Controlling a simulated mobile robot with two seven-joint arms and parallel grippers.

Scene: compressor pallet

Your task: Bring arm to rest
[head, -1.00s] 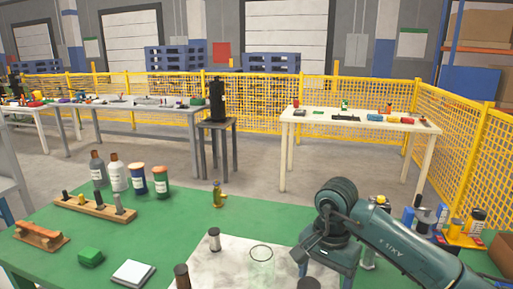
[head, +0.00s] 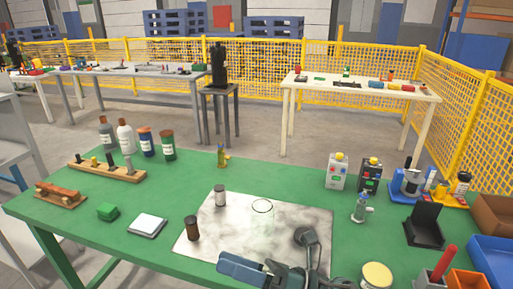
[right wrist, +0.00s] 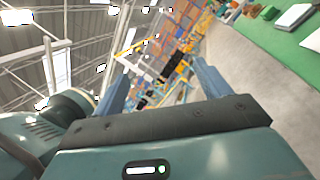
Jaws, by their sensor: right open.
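My right arm shows at the bottom of the head view. Its gripper (head: 238,271) points left, low over the near edge of the pale marbled sheet (head: 295,222) on the green table. In the right wrist view, the two blue fingers of the right gripper (right wrist: 160,85) stand wide apart with nothing between them. Beyond them are the hall ceiling, shelving and floor, with a corner of green table (right wrist: 282,32) at upper right. My left arm and gripper are not in view.
A yellow-lidded jar (head: 377,275) is right of my arm. Several bottles (head: 125,136) stand at back left; containers crowd the right.

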